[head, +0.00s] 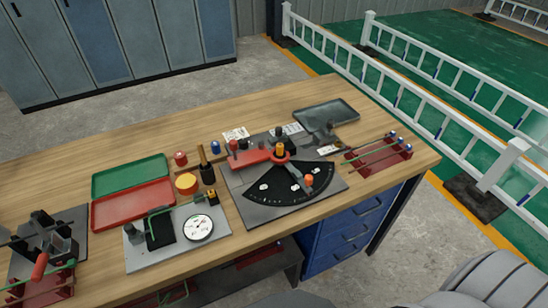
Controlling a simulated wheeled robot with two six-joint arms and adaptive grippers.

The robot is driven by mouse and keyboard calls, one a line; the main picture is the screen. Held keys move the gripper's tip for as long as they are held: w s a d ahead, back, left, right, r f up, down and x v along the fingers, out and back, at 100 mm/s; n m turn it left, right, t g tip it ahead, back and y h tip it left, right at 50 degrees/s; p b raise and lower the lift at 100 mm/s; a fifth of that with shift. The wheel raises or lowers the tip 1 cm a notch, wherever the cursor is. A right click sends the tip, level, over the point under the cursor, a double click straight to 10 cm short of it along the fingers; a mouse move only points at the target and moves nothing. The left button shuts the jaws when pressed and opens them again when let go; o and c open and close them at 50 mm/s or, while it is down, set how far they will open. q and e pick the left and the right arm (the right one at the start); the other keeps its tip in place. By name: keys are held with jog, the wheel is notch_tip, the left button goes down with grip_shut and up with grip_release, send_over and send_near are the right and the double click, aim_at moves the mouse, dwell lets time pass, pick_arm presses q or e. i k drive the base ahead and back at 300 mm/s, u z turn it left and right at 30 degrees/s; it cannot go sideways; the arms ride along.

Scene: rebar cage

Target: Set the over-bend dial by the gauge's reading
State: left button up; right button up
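The gauge (198,228) has a round white face with small dark marks, too small to read. It sits on a light grey plate (148,262) near the front edge of the bench, with a bent green rod (160,209) beside it. Right of it is a bending fixture on a grey plate (256,215). The fixture has a red lever (250,158), an orange-topped post (280,149) and a black fan-shaped dial (283,196) with white marks. An orange knob (309,180) stands on the dial; its exact setting is not legible. Neither of my grippers shows.
Green (131,174) and red (133,207) trays lie left of the fixture. A dark tray (326,112) lies behind it. A red rack (380,156) with green rods stands at right. A black fixture (48,232) with a red handle stands at far left. The back-left bench top is clear.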

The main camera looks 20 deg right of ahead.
aim_at(242, 143)
jog(key=u, duration=2.8)
jog(key=k, duration=2.3)
jog(key=z, duration=0.95)
